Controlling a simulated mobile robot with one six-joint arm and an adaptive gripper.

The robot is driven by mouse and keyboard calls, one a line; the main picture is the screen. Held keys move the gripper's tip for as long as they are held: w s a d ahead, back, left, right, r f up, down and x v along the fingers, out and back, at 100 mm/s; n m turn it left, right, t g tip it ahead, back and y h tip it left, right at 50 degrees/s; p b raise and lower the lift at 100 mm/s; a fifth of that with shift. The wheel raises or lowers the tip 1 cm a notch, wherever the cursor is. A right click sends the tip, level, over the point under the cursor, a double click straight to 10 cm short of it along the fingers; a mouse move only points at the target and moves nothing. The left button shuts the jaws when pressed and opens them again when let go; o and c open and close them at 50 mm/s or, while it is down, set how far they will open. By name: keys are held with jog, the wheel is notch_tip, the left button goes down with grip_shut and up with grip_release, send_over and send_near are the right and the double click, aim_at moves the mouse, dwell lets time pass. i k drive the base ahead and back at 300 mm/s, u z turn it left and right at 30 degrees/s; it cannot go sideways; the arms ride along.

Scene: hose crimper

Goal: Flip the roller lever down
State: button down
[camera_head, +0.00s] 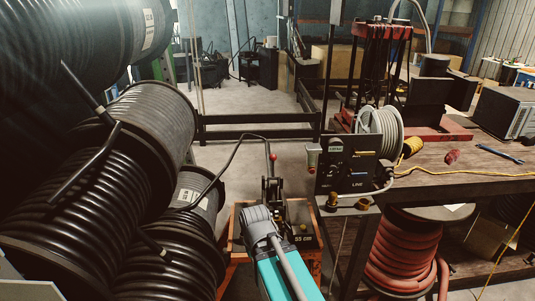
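A thin upright lever with a red ball knob (273,157) stands up just beyond my arm, near the picture's middle. It looks like the roller lever, but I see no roller on it. A dark machine marked with small white lettering (302,233) sits on an orange stand (235,240) below it. My teal and grey arm reaches in from the bottom. Dark parts at its far end, apparently my gripper (271,188), overlap the lever's base in this view. The fingers cannot be told apart from the machine, and contact is unclear.
Large black hose reels (125,170) crowd the left side. A black control box (348,172) and a pale hose reel (380,130) stand at the workbench's (450,180) left end. A red hose reel (400,255) sits beneath. Open floor (250,105) lies beyond.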

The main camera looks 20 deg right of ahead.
aim_at(273, 171)
jog(key=z, duration=0.1)
jog(key=i, duration=0.95)
jog(key=u, duration=0.1)
